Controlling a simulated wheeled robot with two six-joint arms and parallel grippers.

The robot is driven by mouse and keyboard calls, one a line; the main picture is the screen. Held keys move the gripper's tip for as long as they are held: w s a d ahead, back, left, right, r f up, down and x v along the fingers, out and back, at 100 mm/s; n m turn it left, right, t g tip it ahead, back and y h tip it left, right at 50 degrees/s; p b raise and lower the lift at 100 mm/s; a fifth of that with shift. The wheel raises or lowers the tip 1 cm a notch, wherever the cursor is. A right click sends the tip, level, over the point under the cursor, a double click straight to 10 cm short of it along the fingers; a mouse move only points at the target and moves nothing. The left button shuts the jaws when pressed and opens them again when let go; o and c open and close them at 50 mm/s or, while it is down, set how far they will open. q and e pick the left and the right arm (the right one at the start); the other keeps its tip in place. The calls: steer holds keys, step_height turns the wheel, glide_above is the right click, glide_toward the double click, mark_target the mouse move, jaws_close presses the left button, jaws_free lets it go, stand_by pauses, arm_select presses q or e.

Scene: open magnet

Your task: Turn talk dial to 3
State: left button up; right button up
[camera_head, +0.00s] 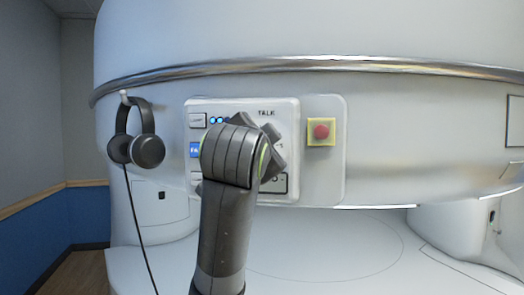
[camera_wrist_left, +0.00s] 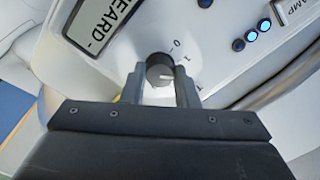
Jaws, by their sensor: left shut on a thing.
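The control panel (camera_head: 292,112) on the white magnet housing carries a printed TALK label (camera_head: 266,113). My left gripper (camera_head: 270,148) is in front of the panel below this label and hides the dial in the head view. In the left wrist view a small round dial (camera_wrist_left: 158,68) with a dark side and a pale face sits between the fingers of my left gripper (camera_wrist_left: 160,90), which are shut on it. A white pointer line shows on its face, pointing roughly right. A 0 and further scale marks are printed beside it; the exact setting is unclear. My right gripper is not in view.
A red emergency button (camera_head: 321,131) on a yellow plate is right of the panel. Black headphones (camera_head: 148,151) hang on a hook at the left, their cord running down. Blue lights (camera_wrist_left: 251,36) and a HEARD label (camera_wrist_left: 97,25) are near the dial. A white bed surface (camera_head: 330,245) lies below.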

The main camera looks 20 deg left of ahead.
arm_select(q)
steer(key=m+b, duration=0.5)
steer(key=m, duration=0.6)
steer(key=shift+r+m, duration=0.1)
steer(key=shift+m, duration=0.3)
stand_by(0.3)
steer(key=o, duration=1)
